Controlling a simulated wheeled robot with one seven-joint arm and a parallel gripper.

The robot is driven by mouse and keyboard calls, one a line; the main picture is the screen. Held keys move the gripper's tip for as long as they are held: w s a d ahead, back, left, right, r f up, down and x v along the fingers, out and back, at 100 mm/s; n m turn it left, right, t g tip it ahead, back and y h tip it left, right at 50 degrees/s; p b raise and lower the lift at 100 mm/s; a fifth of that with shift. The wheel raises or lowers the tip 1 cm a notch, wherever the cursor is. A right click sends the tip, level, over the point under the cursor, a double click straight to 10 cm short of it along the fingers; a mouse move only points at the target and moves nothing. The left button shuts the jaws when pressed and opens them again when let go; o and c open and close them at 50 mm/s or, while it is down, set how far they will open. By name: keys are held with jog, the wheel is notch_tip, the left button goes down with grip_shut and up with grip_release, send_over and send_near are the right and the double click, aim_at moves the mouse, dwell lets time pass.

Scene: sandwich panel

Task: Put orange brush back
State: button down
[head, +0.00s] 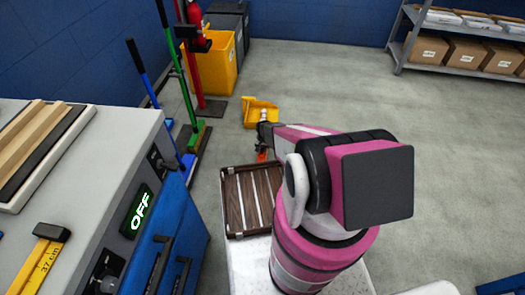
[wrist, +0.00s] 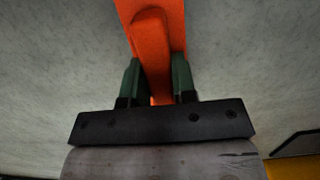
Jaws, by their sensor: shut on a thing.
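My gripper (wrist: 157,85) is shut on the orange brush (wrist: 152,45), with its green fingers on either side of the narrow orange handle. The rest of the brush runs out of the top of the wrist view. In the head view the orange brush (head: 262,156) shows only as a small patch below my gripper (head: 263,143), just past the far end of the wooden tray. My arm hides part of this area. A blue-handled tool (head: 146,75) and a green-handled tool (head: 177,60) stand upright in a row along the left wall.
A yellow dustpan (head: 259,114) lies on the floor beyond my gripper. The slatted wooden tray (head: 228,205) is beside a blue cabinet (head: 180,225). The floor (head: 370,100) to the right is clear.

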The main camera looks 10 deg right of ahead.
jog(key=shift+f, duration=0.1)
jog(key=c, duration=0.9)
grip_release()
notch_tip(320, 180, up, 12)
jog(key=w, duration=0.2)
jog(key=s+r+n, duration=0.1)
jog(key=s+r, duration=0.6)
jog(key=r, duration=0.5)
jog(key=s+r+n+t, duration=0.1)
jog(key=s+r, duration=0.7)
jog(key=r, duration=0.5)
jog(key=s+r+n, duration=0.1)
jog(key=s+r, duration=0.7)
jog(key=r, duration=0.4)
jog(key=shift+r+n+t, duration=0.3)
jog(key=shift+r, duration=0.1)
